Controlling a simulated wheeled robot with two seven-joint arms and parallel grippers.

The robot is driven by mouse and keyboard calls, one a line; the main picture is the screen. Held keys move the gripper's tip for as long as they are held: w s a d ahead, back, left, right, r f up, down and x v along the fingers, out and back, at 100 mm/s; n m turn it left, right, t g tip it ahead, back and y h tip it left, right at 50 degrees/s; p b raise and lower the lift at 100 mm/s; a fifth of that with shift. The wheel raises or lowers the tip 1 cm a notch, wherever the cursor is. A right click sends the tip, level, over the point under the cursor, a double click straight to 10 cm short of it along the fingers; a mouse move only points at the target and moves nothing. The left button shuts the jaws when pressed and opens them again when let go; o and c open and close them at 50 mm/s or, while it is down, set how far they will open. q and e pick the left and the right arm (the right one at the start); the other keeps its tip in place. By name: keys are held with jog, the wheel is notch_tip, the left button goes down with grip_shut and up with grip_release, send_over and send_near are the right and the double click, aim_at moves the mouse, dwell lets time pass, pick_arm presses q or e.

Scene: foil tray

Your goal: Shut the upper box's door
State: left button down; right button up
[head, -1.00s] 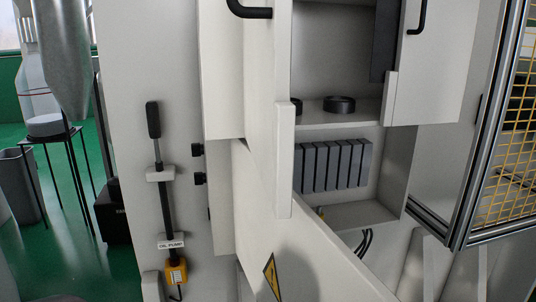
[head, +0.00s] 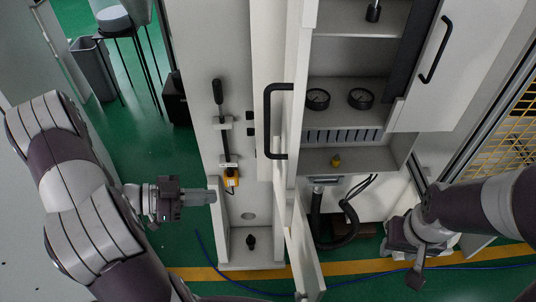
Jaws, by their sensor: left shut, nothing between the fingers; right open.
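The upper box (head: 345,118) is a pale grey cabinet holding two round black gauges. Its left door (head: 300,65), with a black bar handle (head: 268,120), stands open and shows nearly edge-on. A right-hand panel (head: 460,85) with another black handle (head: 433,50) also stands swung outward, so the interior is exposed. My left gripper (head: 212,197) is shut and empty, left of and below the left door's handle, apart from it. My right gripper (head: 415,278) is open and empty, low at the right, below the right-hand panel and touching nothing visible.
A lower door (head: 304,250) stands open below, beside a black hose (head: 348,225). Yellow mesh fencing (head: 505,110) stands right. A blue cable (head: 460,265) lies on the green floor.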

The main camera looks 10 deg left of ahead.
pick_arm(q)
jog(key=s+d+r+m+g+h, duration=0.2)
jog(key=s+r+h, duration=0.2)
jog(key=s+p+x, duration=0.1)
jog(key=p+x, duration=0.3)
jog(key=x, duration=1)
jog(key=shift+r+g+p, duration=0.35)
jog(key=shift+g, duration=0.05)
